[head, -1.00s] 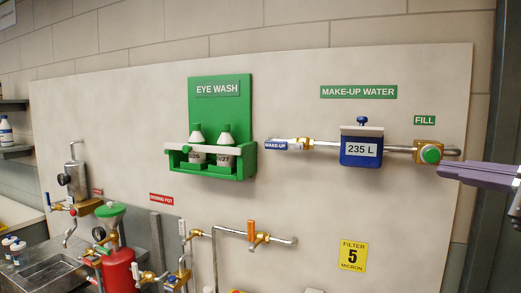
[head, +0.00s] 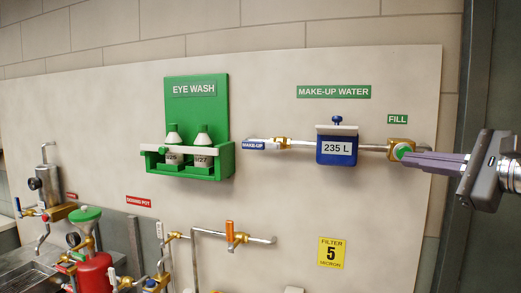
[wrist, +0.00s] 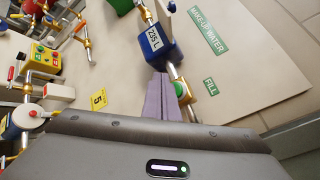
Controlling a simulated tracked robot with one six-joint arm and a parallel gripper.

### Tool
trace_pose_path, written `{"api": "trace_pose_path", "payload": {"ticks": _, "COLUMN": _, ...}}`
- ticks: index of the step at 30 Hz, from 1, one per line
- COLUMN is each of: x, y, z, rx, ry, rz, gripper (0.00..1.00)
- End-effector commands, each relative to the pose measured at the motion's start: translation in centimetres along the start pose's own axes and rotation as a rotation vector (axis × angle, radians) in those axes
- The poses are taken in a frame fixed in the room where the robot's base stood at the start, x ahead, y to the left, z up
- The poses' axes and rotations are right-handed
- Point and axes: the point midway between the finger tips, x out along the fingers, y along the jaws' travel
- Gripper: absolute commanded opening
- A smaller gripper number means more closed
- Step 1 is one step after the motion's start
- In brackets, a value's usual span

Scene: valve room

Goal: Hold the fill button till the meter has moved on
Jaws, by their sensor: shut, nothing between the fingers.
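The green fill button (head: 402,150) sits on a brass block at the right end of the make-up water pipe, under the FILL label (head: 397,119). The blue meter (head: 336,149) to its left reads 235 L. My gripper (head: 408,160) is shut and empty, its purple fingers reaching in from the right. In the head view the fingertips overlap the lower right of the button. In the wrist view my gripper (wrist: 158,82) shows beside the green button (wrist: 181,89), near the meter (wrist: 157,42). I cannot tell whether the tips touch the button.
The green eye wash holder (head: 197,160) with bottles hangs further left. An orange-handled valve (head: 230,235) and other pipework lie below. A dark post (head: 466,130) stands at the right. The panel around the meter is clear.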

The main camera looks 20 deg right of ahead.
Motion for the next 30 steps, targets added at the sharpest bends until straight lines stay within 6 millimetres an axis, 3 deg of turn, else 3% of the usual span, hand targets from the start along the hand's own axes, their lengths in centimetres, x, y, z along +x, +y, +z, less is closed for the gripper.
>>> {"api": "trace_pose_path", "payload": {"ticks": 9, "x": 1.7, "y": -1.3, "z": -1.3, "rx": 0.0, "ry": 0.0, "rz": 0.0, "gripper": 0.0}}
{"api": "trace_pose_path", "payload": {"ticks": 30, "x": 1.8, "y": -1.4, "z": -1.4, "rx": 0.0, "ry": 0.001, "rz": -0.001, "gripper": 0.0}}
